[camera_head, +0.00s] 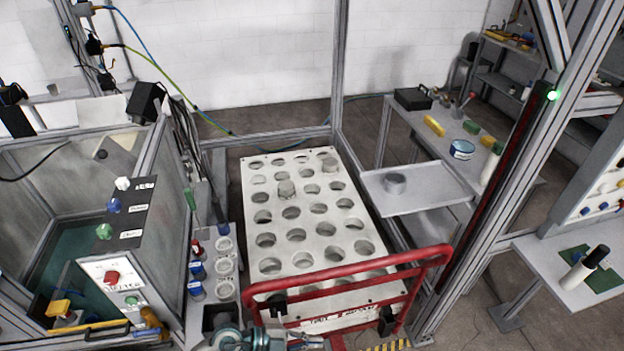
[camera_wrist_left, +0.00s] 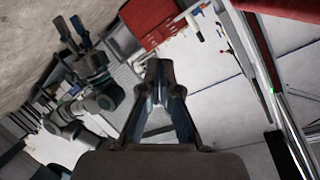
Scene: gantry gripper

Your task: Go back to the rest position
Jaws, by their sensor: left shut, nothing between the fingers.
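My left gripper (camera_wrist_left: 159,68) fills the middle of the left wrist view. Its two dark fingers meet at the tips with nothing between them, so it is shut and empty. In the head view, only part of my left arm and gripper shows at the bottom edge, just in front of the red-railed cart (camera_head: 350,277), and the fingertips are hard to make out there.
The cart's white board (camera_head: 298,236) has rows of round holes and a few grey cylinders. A control box (camera_head: 125,285) with buttons stands left. A grey tray (camera_head: 430,187) holds a round part. Metal gantry posts (camera_head: 500,160) rise right of the cart.

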